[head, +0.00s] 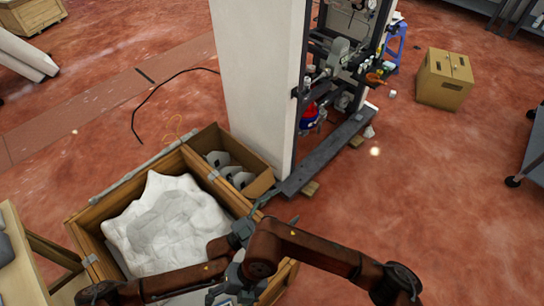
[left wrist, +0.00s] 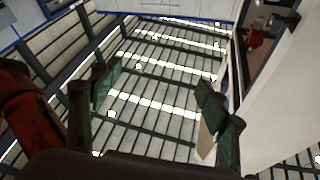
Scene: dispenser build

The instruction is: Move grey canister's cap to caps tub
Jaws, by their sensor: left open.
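I cannot make out a grey canister, its cap or a caps tub in either view. My left gripper (head: 279,208) is above the right edge of the wooden crate, near the foot of the white pillar. It is open and nothing shows between its fingers. In the left wrist view the two fingers of the left gripper (left wrist: 155,95) stand wide apart, with only the ceiling between them. My right gripper (head: 230,290) is low at the bottom of the head view, partly hidden by the arms; its jaws are not clear.
A wooden crate (head: 95,262) holds a crumpled white liner (head: 165,220). A smaller wooden box (head: 262,183) with grey pieces adjoins it. A white pillar (head: 258,80) and a dark rack (head: 325,160) stand behind. A cardboard box (head: 444,80) sits right; red floor there is mostly clear.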

